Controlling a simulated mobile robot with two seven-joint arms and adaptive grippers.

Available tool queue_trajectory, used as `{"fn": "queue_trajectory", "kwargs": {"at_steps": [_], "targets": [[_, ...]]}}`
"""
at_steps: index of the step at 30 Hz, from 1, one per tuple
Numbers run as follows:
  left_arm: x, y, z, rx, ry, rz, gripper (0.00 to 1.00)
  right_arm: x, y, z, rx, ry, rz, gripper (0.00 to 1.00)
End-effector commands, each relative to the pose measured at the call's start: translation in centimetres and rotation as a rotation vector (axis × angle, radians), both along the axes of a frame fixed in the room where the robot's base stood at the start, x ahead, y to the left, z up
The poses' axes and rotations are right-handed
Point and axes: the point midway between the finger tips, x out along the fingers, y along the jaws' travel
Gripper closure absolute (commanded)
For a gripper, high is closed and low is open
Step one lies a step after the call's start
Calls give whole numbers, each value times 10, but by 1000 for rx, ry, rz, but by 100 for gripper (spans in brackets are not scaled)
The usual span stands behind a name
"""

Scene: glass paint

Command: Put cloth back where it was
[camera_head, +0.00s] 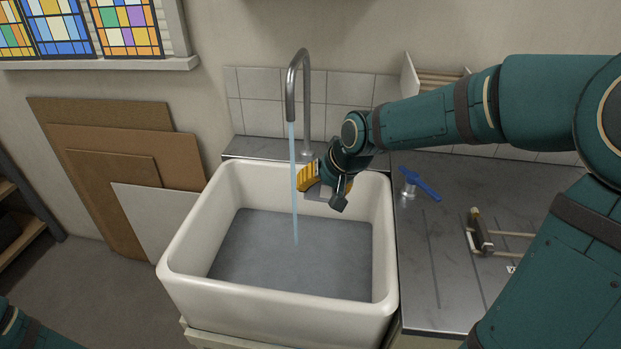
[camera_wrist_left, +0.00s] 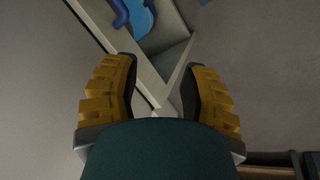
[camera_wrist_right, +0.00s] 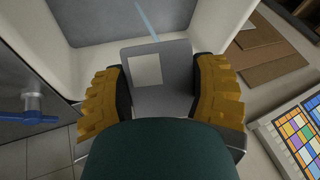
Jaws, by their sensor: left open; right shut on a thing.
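My right gripper (camera_head: 325,190) is over the back of the white sink (camera_head: 180,265), close to the running water. In the right wrist view my right gripper (camera_wrist_right: 155,95) is shut on a flat grey piece (camera_wrist_right: 172,97) with a pale square on it. I cannot tell whether this piece is cloth. My left gripper (camera_wrist_left: 160,90) is open and empty. Beyond its fingers, in the left wrist view, a bright blue thing (camera_wrist_left: 140,18) lies by a pale grey edge. It is cut off by the frame and I cannot tell whether it is the cloth.
The tap (camera_head: 305,95) pours a stream of water (camera_head: 294,190) into the sink. A blue-handled valve (camera_head: 420,184) and a hammer-like tool (camera_head: 480,232) are on the metal drainboard (camera_head: 435,280). Brown boards (camera_head: 115,150) lean on the left wall. Stained-glass panels (camera_head: 128,25) stand on the sill.

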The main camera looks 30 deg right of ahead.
Motion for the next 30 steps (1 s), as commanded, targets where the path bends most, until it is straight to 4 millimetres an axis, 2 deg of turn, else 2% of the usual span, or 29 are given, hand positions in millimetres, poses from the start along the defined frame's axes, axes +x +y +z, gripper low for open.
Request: {"fn": "queue_trajectory", "kwargs": {"at_steps": [5, 30], "targets": [[1, 0, 10, 0, -2, 2, 56, 0, 0, 12, 0, -1, 0, 66], [21, 4, 79, 9, -47, 37, 56, 0, 0, 104, -1, -1, 1, 66]]}}
